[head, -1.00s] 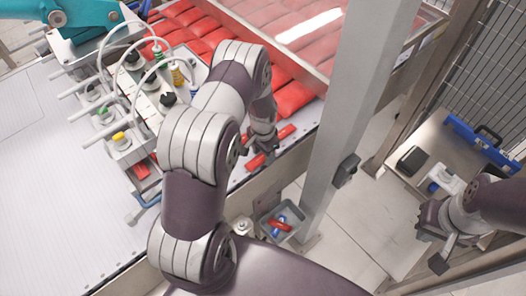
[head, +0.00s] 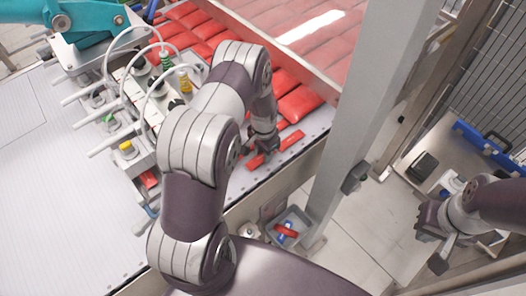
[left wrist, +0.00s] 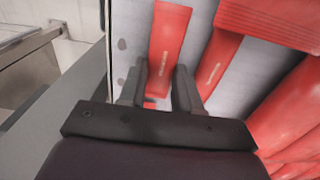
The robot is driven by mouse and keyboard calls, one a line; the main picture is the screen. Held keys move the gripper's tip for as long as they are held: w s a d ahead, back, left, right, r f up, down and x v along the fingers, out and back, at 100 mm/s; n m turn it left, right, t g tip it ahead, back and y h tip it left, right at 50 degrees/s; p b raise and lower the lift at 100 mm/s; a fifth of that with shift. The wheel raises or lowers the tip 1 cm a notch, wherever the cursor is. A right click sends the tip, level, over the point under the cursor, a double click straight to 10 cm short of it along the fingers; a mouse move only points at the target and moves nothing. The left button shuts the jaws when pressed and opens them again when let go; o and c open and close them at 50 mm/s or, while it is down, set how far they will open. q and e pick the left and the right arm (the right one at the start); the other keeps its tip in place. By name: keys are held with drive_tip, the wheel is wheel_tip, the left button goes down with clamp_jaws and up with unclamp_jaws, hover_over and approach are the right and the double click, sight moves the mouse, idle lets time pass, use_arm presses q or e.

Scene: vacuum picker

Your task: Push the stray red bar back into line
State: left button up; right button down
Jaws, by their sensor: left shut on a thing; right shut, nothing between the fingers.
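The stray red bar (head: 288,141) lies on the pale belt near its right edge, apart from the rows of red bars (head: 298,101). My left gripper (head: 262,154) reaches down over it and is shut on it. In the left wrist view the bar (left wrist: 168,45) runs between the two fingers (left wrist: 162,92), and another red bar (left wrist: 216,62) lies close to its right. The fingers hide part of the held bar's sides. My right gripper (head: 438,259) is shut and empty, off to the right, away from the belt.
The vacuum picker (head: 150,90) with hoses and cups stands left of my left arm, under a teal arm (head: 85,16). A grey post (head: 352,130) rises right of the belt. A grey bin (head: 302,238) sits below. A blue case (head: 483,148) lies at right.

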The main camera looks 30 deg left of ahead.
use_arm(q)
drive_tip(key=shift+d, duration=0.15)
drive_tip(key=o, duration=1.1)
drive_tip(key=shift+d, duration=0.1)
use_arm(e)
drive_tip(key=shift+d, duration=0.1)
use_arm(q)
drive_tip(key=shift+r, duration=0.1)
wheel_tip(320, 180, up, 7)
drive_tip(key=shift+r+b, duration=0.15)
drive_tip(key=shift+b, duration=0.8)
use_arm(e)
wheel_tip(320, 180, down, 2)
drive_tip(key=shift+d, duration=0.1)
